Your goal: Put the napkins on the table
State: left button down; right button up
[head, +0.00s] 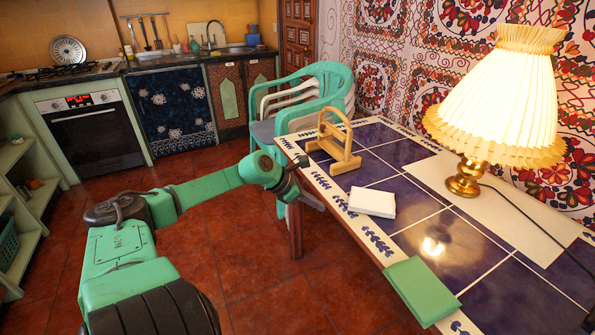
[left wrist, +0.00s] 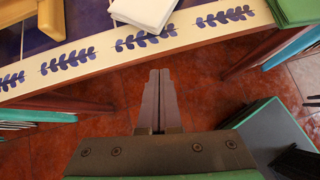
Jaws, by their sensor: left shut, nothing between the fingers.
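A white napkin stack (head: 372,203) lies flat on the blue-tiled table (head: 405,152), near its left edge. It also shows at the top of the left wrist view (left wrist: 146,12). A green napkin stack (head: 421,290) lies at the table's near left edge, and in the left wrist view it is at the top right (left wrist: 296,10). My left gripper (head: 316,203) is beside the table's left edge, apart from both stacks. In the left wrist view its fingers (left wrist: 159,76) are together and empty, over the floor, pointing toward the white stack. My right gripper is out of view.
A wooden holder (head: 340,160) stands on the table beyond the white stack. A lit lamp (head: 500,95) with a brass base and a cord stands at the right. The tiled floor left of the table is open.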

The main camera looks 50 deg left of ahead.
pick_arm(q)
jog(key=p+v, duration=0.2)
jog(key=v, duration=0.5)
jog(key=shift+s, duration=0.15)
jog(key=shift+a, duration=0.1)
